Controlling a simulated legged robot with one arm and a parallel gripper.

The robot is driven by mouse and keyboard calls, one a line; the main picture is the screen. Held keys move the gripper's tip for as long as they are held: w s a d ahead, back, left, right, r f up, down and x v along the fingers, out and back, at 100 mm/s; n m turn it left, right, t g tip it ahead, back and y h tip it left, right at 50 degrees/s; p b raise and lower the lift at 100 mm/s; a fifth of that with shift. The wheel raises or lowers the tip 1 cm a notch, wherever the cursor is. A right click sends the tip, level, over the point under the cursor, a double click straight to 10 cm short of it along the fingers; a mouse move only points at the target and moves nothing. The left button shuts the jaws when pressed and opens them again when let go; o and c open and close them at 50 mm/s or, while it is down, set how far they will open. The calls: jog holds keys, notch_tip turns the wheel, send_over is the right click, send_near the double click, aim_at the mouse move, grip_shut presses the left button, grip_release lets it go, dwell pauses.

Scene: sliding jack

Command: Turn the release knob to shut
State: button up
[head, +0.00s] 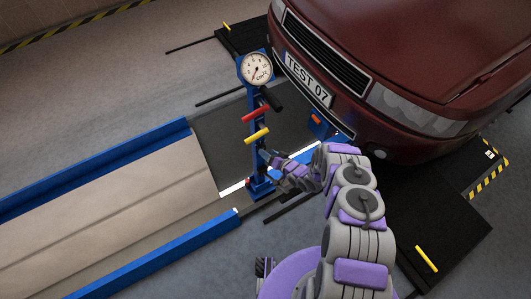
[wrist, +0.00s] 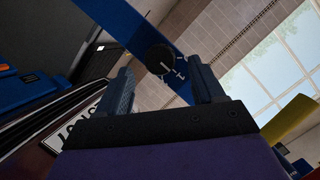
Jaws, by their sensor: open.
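The release knob (wrist: 160,59) is a round black knob on the blue post (wrist: 118,22), with white marks beside it. In the wrist view my gripper (wrist: 160,70) is open, with one finger on each side of the knob. I cannot tell whether the fingers touch it. In the head view my gripper (head: 268,158) is at the lower part of the blue post (head: 254,160), below the yellow handle. The knob cannot be made out in the head view.
A round white gauge (head: 257,68) tops the post, with a red handle (head: 255,114) and a yellow handle (head: 257,135) below it. A dark red car (head: 430,40) stands close on the right. Blue rails (head: 95,168) run left across the grey floor.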

jog(key=shift+x, duration=1.35)
jog(key=c, duration=1.1)
